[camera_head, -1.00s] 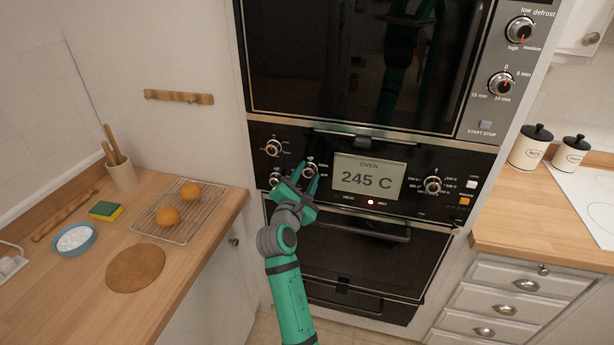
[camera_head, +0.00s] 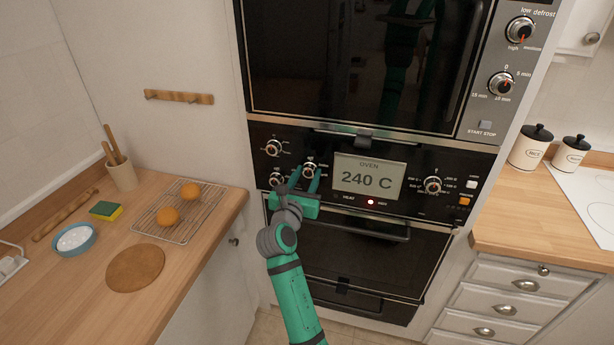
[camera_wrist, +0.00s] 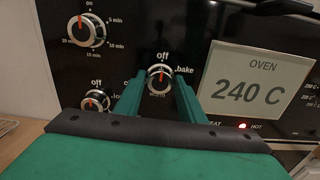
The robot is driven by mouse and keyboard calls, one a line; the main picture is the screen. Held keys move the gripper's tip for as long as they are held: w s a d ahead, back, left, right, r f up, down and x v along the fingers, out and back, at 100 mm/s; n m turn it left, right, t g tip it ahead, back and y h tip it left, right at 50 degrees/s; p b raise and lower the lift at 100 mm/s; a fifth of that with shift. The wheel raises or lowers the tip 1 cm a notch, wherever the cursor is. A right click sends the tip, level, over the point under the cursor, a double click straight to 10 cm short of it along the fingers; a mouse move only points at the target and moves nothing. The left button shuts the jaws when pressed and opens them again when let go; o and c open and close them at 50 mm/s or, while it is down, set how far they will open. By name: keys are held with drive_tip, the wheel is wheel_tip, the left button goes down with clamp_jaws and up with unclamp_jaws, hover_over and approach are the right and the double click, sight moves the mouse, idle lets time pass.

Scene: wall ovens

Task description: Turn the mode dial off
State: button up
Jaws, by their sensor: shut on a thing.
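The mode dial (camera_head: 309,169) is a silver-rimmed knob on the black oven panel, left of the display. In the wrist view the dial (camera_wrist: 159,80) has "off" above it and "bake" to its upper right; its red pointer mark points roughly up, towards "off". My green gripper (camera_head: 306,179) reaches it from below. In the wrist view the gripper's fingers (camera_wrist: 159,92) stand on the left and right of the knob, shut on it. Part of the lettering below the dial is hard to read.
The oven display (camera_head: 368,175) reads 240 C, with a red light (camera_head: 370,202) lit below it. A timer knob (camera_head: 273,148) and another knob (camera_head: 276,179) sit close on the left. An oven handle (camera_head: 365,228) juts out below.

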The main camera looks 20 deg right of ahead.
idle(0.4)
drive_tip(key=o, duration=1)
drive_tip(key=shift+o, duration=0.2)
drive_tip(key=v, duration=1)
drive_tip(key=shift+s+a, duration=0.25)
drive_tip(key=shift+s, duration=0.1)
